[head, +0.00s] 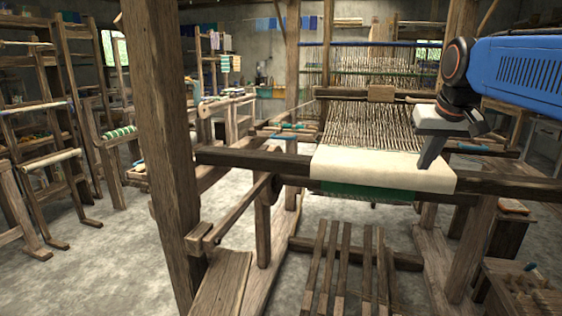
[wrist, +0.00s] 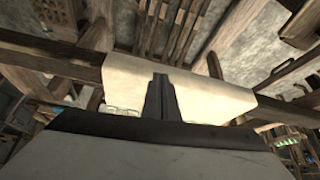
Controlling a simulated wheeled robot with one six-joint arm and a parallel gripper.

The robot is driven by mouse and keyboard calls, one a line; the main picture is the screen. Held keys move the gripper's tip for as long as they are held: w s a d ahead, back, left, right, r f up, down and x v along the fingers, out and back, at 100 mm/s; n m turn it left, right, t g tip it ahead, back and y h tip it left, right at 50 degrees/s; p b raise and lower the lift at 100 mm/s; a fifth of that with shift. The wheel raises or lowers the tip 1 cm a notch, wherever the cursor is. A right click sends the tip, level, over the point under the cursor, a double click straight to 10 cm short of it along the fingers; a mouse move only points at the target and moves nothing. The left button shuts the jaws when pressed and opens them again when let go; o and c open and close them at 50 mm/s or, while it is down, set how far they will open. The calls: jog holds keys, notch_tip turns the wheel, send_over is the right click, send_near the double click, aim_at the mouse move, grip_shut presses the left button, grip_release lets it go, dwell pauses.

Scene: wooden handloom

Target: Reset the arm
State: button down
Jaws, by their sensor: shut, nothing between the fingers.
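My gripper (head: 428,160) is at the right of the head view, at the end of my blue arm. Its fingers are shut and empty, pointing down over the cream cloth (head: 345,168) on the loom's front beam (head: 500,186). In the wrist view the closed fingertips (wrist: 160,80) stand in front of the same cream cloth (wrist: 125,83). I cannot tell whether they touch it. Warp threads (head: 370,125) run from the cloth up to the back of the loom.
A thick wooden post (head: 165,130) stands at the left front. Treadles (head: 345,262) lie below the beam. Wooden racks (head: 35,130) line the left side, and a wooden bench (head: 525,285) stands at the lower right. Bare floor (head: 110,265) shows at the lower left.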

jog(key=s+a+f, duration=0.3)
jog(key=s+f, duration=0.9)
jog(key=s+a+f+n, duration=0.1)
jog(key=s+a+f, duration=0.2)
jog(key=s+f, duration=0.9)
jog(key=shift+f+g+y, duration=0.2)
jog(key=shift+g+y, duration=0.1)
jog(key=shift+g, duration=0.1)
